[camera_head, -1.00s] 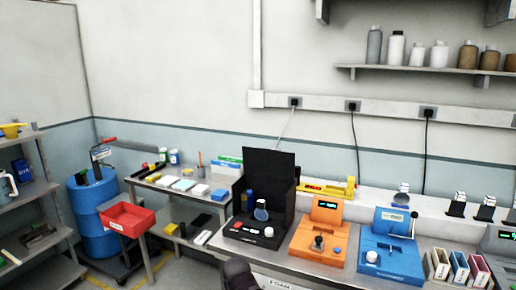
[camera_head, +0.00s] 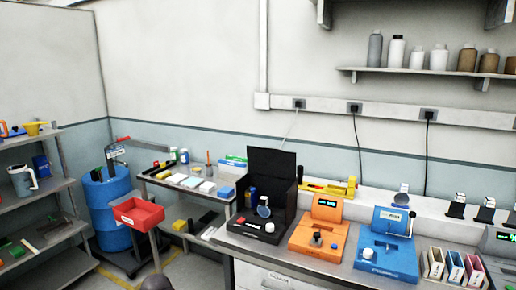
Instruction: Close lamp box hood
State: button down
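The lamp box (camera_head: 258,228) is a black unit on the bench, left of the orange module. Its black hood (camera_head: 272,170) stands up, open, at the back. A round lens-like disc (camera_head: 264,211), a blue bottle-like item and a white knob (camera_head: 269,227) show in or on the box. A dark rounded shape (camera_head: 156,283) at the bottom edge may be part of my arm; no fingertips show, so my gripper cannot be made out.
An orange module (camera_head: 321,233) and a blue module (camera_head: 388,258) stand right of the lamp box. A side table (camera_head: 165,184) with small items, a red bin (camera_head: 138,214) and a blue drum (camera_head: 107,200) are left. Floor shows between shelf and bench.

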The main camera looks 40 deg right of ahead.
aim_at(276, 162)
jog(key=u, duration=0.8)
jog(key=k, duration=1.05)
jog(key=z, duration=1.8)
jog(key=i, duration=0.3)
jog(key=u, duration=0.5)
